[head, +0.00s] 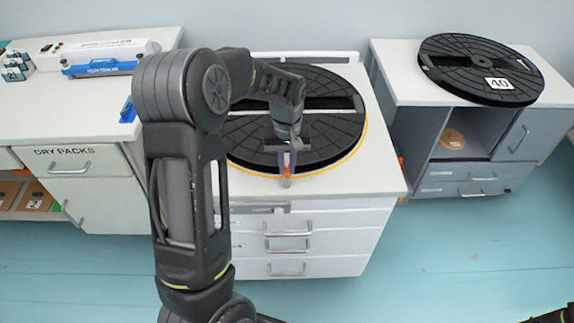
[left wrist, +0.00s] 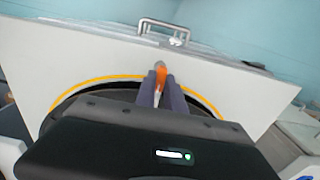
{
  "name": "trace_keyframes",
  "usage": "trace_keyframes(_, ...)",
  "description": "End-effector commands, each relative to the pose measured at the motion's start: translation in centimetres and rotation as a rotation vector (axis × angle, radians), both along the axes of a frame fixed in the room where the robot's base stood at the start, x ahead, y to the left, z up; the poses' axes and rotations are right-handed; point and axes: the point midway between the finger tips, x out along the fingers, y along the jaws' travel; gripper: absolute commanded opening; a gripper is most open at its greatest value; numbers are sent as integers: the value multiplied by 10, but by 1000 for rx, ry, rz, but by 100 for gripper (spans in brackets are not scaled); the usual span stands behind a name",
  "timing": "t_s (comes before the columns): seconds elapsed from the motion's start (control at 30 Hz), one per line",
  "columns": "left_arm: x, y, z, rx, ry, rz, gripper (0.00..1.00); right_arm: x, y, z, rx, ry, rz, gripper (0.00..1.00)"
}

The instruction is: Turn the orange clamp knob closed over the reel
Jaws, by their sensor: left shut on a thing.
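The black reel (head: 338,132) lies flat on the white top of the middle cabinet, with a yellow line around its edge. The orange clamp knob (head: 287,182) is at the reel's front edge; it also shows in the left wrist view (left wrist: 160,76). My left gripper (head: 287,172) points down over it and is shut on the knob, with one finger on each side in the left wrist view (left wrist: 162,88). My forearm and hand hide part of the reel. My right gripper is not in view.
Another black reel (head: 478,68) marked 40 lies on the right cabinet (head: 405,85). Drawers with handles (head: 288,243) front the middle cabinet. The blue floor is clear.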

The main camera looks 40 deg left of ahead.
Motion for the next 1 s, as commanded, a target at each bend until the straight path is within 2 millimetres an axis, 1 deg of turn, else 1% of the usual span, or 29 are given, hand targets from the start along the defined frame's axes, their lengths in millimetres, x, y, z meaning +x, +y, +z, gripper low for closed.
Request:
trace_keyframes(0.43, 1, 0, 1, 0, -4, 17, 0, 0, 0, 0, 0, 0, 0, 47)
trace_keyframes(0.47, 1, 0, 1, 0, -4, 17, 14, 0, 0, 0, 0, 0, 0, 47)
trace_keyframes(0.7, 1, 0, 0, 0, -1, 16, 34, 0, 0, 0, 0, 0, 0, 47)
trace_keyframes(0.73, 0, 0, 0, 0, -1, 16, 35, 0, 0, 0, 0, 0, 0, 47)
trace_keyframes(1.0, 0, 0, 1, 0, -1, 15, 35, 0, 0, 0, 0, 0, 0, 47)
